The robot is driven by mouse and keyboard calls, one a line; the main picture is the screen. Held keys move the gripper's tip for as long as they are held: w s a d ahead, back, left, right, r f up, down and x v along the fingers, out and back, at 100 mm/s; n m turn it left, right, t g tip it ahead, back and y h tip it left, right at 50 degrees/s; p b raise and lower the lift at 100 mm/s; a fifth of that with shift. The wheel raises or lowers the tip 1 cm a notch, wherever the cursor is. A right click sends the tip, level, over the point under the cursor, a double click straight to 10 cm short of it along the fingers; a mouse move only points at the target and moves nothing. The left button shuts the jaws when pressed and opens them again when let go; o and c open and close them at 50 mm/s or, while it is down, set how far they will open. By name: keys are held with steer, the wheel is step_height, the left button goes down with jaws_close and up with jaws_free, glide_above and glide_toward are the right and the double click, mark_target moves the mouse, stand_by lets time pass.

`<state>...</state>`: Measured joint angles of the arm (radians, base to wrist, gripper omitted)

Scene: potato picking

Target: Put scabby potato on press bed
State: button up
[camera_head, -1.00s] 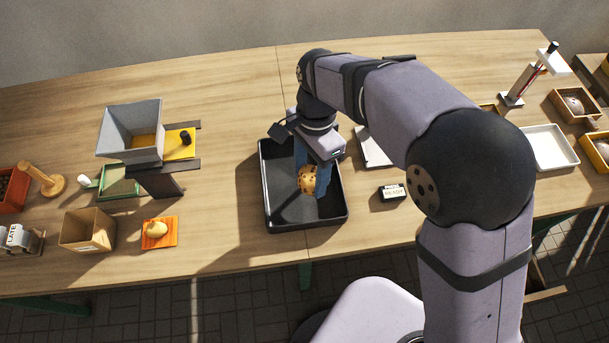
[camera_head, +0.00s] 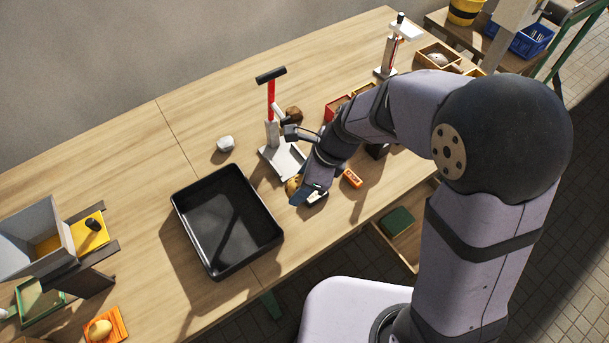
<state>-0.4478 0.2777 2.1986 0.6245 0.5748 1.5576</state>
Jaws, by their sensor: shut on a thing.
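My gripper (camera_head: 299,195) is shut on the scabby potato (camera_head: 291,186), a tan potato partly hidden by the blue fingers. Its dark spots show in the earlier picture. The gripper holds it just in front of a press with a red post (camera_head: 270,98), a black handle on top and a pale flat bed (camera_head: 280,163) at its foot.
The black tray (camera_head: 178,205) left of the press is empty. A grey lump (camera_head: 226,144) and a brown lump (camera_head: 293,114) lie near the press. An orange labelled block (camera_head: 352,178) sits right of my gripper. A yellow potato (camera_head: 100,329) rests on an orange pad (camera_head: 121,322).

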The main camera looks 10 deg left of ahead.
steer(key=w+m, duration=0.1)
steer(key=w+d+f+m+t, duration=0.1)
steer(key=w, duration=0.1)
steer(key=w+m, duration=0.1)
steer(key=w, duration=0.1)
steer(key=shift+d+f+t+y, duration=0.3)
steer(key=shift+d+t, duration=0.1)
steer(key=shift+w+d, duration=0.1)
steer(key=shift+w, duration=0.1)
steer(key=shift+w+a+f+p, duration=0.4)
steer(key=shift+w+a+f, duration=0.3)
steer(key=shift+w+a, duration=0.6)
steer(key=shift+w+a+f+p, duration=0.4)
steer(key=shift+w+a+f, duration=0.35)
steer(key=shift+w+a, duration=0.55)
steer(key=shift+w+a+f+p, duration=0.4)
steer(key=shift+w+a+f, duration=0.3)
steer(key=shift+w+a, duration=0.6)
steer(key=shift+a, duration=0.1)
